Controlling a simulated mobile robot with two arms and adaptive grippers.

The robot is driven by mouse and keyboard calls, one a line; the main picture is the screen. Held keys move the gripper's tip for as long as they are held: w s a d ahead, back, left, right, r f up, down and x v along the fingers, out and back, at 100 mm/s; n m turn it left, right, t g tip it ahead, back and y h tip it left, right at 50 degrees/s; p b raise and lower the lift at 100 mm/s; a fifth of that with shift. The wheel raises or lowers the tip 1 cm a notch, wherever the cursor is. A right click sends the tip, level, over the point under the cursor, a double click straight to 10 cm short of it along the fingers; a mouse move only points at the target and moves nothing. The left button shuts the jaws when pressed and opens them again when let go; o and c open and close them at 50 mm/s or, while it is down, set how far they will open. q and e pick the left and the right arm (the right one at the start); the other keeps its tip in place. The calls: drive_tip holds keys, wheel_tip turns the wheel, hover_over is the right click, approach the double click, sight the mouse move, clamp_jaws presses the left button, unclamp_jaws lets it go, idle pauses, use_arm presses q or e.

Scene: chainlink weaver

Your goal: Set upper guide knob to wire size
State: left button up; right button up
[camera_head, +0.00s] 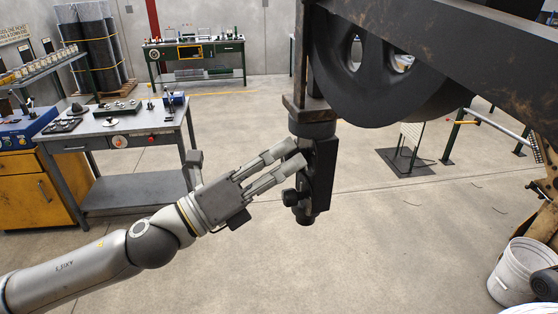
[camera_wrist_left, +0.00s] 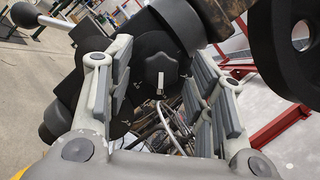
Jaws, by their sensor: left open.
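The guide unit (camera_head: 322,165) is a dark upright block hanging under the machine frame. A black knob (camera_head: 291,197) sticks out low on its left side. My left gripper (camera_head: 295,156) is open, with its two grey fingers pointing right at the unit, their tips overlapping its left side in the head view. In the left wrist view, a black lobed knob (camera_wrist_left: 162,66) shows between the open fingers, apart from both pads. I cannot tell whether the two views show the same knob. No size marking is readable. My right gripper is not in view.
A large dark wheel (camera_head: 375,60) and a heavy beam (camera_head: 460,50) are above and right of the unit. A grey workbench (camera_head: 130,180) with tools stands at left, and a white bucket (camera_head: 512,278) at lower right. The floor below the unit is clear.

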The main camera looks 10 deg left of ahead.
use_arm(q)
drive_tip(key=shift+s+a, duration=0.1)
drive_tip(key=shift+v, duration=1.35)
drive_tip(key=v, duration=0.9)
